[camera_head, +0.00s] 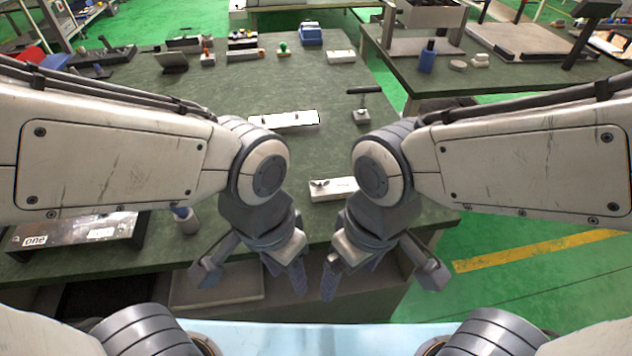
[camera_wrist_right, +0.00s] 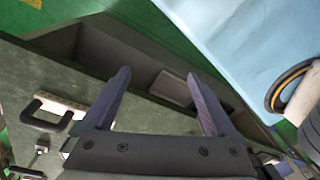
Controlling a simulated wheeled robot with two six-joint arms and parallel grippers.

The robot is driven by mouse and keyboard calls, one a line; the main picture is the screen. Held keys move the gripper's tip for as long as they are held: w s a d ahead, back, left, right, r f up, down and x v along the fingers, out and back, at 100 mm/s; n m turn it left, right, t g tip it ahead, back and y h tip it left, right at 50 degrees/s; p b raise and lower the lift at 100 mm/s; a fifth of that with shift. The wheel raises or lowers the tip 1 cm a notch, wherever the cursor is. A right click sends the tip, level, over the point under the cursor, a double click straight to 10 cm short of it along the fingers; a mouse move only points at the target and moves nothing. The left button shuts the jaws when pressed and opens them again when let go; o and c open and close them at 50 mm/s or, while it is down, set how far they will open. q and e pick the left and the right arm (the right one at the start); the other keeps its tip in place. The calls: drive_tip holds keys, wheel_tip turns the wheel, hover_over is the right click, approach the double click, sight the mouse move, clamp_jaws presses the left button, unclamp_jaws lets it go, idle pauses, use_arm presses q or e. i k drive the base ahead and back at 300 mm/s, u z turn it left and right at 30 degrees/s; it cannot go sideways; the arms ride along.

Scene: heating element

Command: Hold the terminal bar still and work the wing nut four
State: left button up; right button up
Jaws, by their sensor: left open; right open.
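A pale bar (camera_head: 333,189) lies near the front edge of the green workbench, with a small wing-shaped metal piece at its left end. My right arm partly hides its right end. A second pale bar (camera_head: 284,121) with small posts lies farther back. I cannot tell which is the terminal bar. My left gripper (camera_head: 252,273) is open and empty, in front of the bench edge. My right gripper (camera_head: 381,277) is open and empty beside it, apart from both bars. In the right wrist view its two fingers (camera_wrist_right: 158,80) are spread with nothing between them.
A dark box (camera_head: 75,234) sits at the bench's front left. Small items line the bench's back. A second bench (camera_head: 480,80) stands at right. Mid-bench is mostly clear.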

sight(319, 186)
drive_tip(key=z, duration=0.3)
drive_tip(key=k, duration=0.5)
drive_tip(key=z, duration=1.1)
drive_tip(key=i, duration=0.8)
drive_tip(key=u, duration=0.9)
drive_tip(key=i, duration=0.75)
drive_tip(key=u, duration=0.85)
